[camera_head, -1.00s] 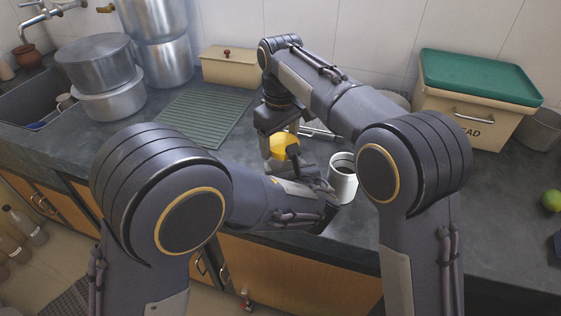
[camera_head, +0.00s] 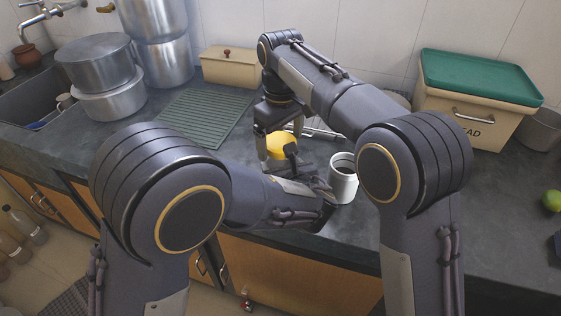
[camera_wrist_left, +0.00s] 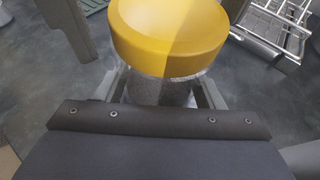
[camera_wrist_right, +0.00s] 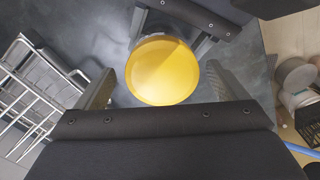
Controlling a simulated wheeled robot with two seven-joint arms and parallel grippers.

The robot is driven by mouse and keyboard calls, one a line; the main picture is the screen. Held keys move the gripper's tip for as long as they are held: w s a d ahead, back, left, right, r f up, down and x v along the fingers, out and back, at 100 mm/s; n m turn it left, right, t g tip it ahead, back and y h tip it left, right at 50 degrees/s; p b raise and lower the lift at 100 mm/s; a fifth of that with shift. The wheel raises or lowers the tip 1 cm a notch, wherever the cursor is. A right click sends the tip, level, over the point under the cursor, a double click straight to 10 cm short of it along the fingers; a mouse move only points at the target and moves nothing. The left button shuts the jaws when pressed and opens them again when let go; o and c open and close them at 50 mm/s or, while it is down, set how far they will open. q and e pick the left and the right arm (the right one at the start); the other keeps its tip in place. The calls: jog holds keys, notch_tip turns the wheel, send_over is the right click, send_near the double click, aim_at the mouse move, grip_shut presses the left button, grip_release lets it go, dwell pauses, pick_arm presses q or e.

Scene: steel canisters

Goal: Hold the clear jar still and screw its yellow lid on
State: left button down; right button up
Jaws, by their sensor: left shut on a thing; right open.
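The yellow lid (camera_head: 281,141) sits on top of the clear jar (camera_wrist_left: 162,92), whose side shows just below it in the left wrist view. My left gripper (camera_wrist_left: 162,100) is shut on the jar's body, one finger on each side. In the head view the jar and the left fingers are mostly hidden by my arms. My right gripper (camera_wrist_right: 158,88) points down from above with its fingers open. The lid also shows round from above in the right wrist view (camera_wrist_right: 162,70), between these fingers, with visible gaps on both sides.
A white mug (camera_head: 343,182) with dark contents stands close to the right of my left forearm. A wire rack (camera_wrist_right: 32,95) lies beside the hands. A green ribbed mat (camera_head: 203,118), steel pots (camera_head: 97,65) and a cream bin with a green lid (camera_head: 470,108) stand farther off.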

jog(key=shift+r, duration=1.8)
jog(key=shift+c, duration=0.7)
jog(key=shift+s+d+r+m, duration=0.1)
jog(key=shift+r+m, duration=0.45)
jog(key=shift+m, duration=0.15)
jog(key=shift+s+r+m, duration=0.2)
jog(key=shift+r+m, duration=0.8)
jog(key=shift+r, duration=0.25)
jog(key=shift+w+f, duration=0.15)
jog(key=shift+f, duration=3.9)
